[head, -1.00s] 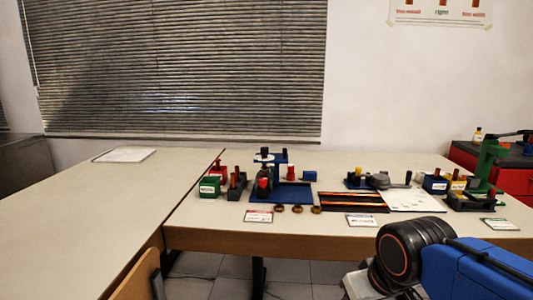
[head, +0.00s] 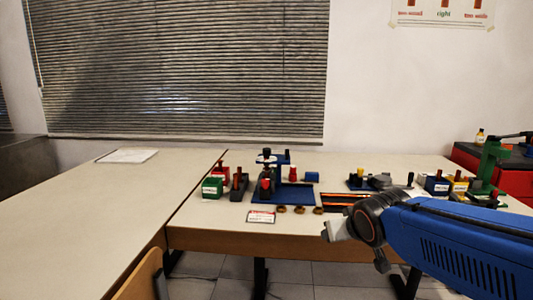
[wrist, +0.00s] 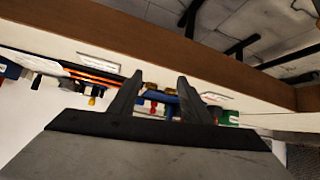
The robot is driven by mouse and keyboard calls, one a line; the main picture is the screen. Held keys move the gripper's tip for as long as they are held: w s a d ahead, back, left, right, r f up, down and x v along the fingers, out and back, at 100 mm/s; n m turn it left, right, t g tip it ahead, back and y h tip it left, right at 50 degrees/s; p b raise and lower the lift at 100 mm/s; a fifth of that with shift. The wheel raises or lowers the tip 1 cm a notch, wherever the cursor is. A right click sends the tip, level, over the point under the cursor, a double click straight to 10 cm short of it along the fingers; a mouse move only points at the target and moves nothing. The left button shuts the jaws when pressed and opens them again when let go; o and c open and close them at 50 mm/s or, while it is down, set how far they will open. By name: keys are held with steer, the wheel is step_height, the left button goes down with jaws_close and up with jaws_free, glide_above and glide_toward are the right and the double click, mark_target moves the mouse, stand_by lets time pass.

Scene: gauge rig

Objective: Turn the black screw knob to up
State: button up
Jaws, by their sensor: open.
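The black screw knob (head: 267,152) appears to be the small dark knob on top of the blue gauge stand (head: 297,196), above a pale disc. Its exact setting is too small to tell. My gripper (wrist: 157,85) is open and empty in the wrist view, with one finger on each side of a gap. Through that gap the blue stand shows at a distance, with the picture tilted and inverted. In the head view the grey end of my arm is at the table's front edge, right of and in front of the stand, apart from it.
Green (head: 212,187) and red blocks stand left of the rig. Several brown rings (head: 299,209) and a white card (head: 261,217) lie before it. A striped dark tray (head: 342,199) lies to its right. A green press (head: 490,165) stands far right. The left table (head: 80,220) is mostly clear.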

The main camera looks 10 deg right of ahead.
steer(key=w+a+r+n+t+y, duration=0.1)
steer(key=w+r+t, duration=0.15)
steer(key=w, duration=0.45)
steer(key=w+a+r+t, duration=0.1)
steer(key=w+r+t, duration=0.1)
steer(key=w+r, duration=0.35)
steer(key=n+t+y, duration=0.3)
steer(key=y, duration=0.2)
glide_toward(269, 153)
steer(key=x, duration=1.1)
steer(key=shift+w+a+r, duration=0.1)
steer(key=shift+w, duration=0.2)
steer(key=c, duration=1)
